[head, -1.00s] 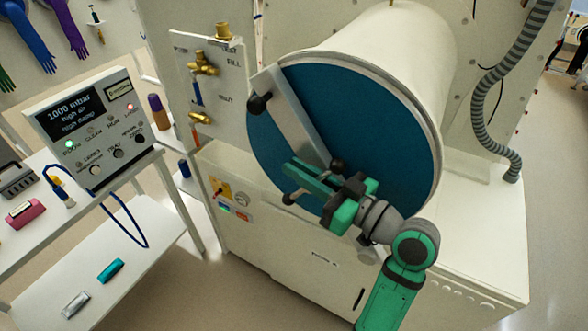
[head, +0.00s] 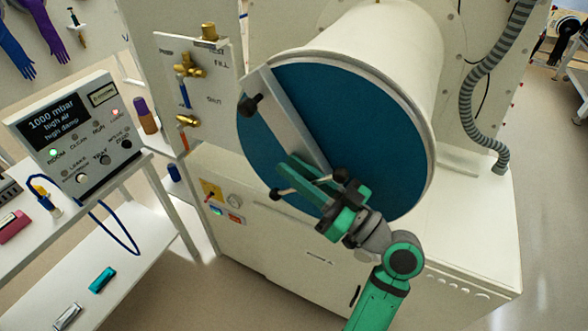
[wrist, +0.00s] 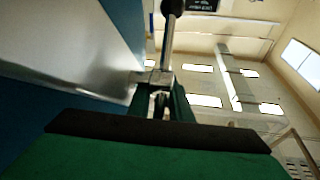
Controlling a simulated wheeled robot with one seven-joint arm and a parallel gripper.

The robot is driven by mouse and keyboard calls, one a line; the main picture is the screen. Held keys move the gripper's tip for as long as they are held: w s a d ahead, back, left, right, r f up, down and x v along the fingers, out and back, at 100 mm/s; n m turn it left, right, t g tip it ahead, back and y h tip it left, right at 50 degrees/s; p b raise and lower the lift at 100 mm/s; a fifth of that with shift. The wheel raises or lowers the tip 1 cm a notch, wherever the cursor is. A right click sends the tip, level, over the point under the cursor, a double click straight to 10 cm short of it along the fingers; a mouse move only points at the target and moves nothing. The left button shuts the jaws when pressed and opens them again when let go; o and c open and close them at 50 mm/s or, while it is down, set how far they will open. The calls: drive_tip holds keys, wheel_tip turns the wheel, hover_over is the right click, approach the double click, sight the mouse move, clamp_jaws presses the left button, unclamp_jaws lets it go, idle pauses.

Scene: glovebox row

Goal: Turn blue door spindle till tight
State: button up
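The blue round door (head: 385,115) closes the end of the white cylinder. A pale bar (head: 290,115) crosses it slantwise, with a black knob (head: 250,104) at its upper left end. The spindle's cross handle, a metal rod with a black end knob (head: 277,194), is at the door's lower middle. My green gripper (head: 298,176) is at the spindle, its fingers closed about the hub. In the wrist view the metal hub (wrist: 155,78) lies between the fingertips, and the rod and its knob (wrist: 172,6) stick up beyond them. My fingers hide part of the spindle.
A valve panel (head: 190,85) with brass fittings is left of the door. A control box (head: 75,125) on a shelf reads 1000 mbar. A grey ribbed hose (head: 480,75) hangs at right. The floor (head: 215,295) in front is clear.

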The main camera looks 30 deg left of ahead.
drive_tip(key=v, duration=1.1)
drive_tip(key=shift+a, duration=0.1)
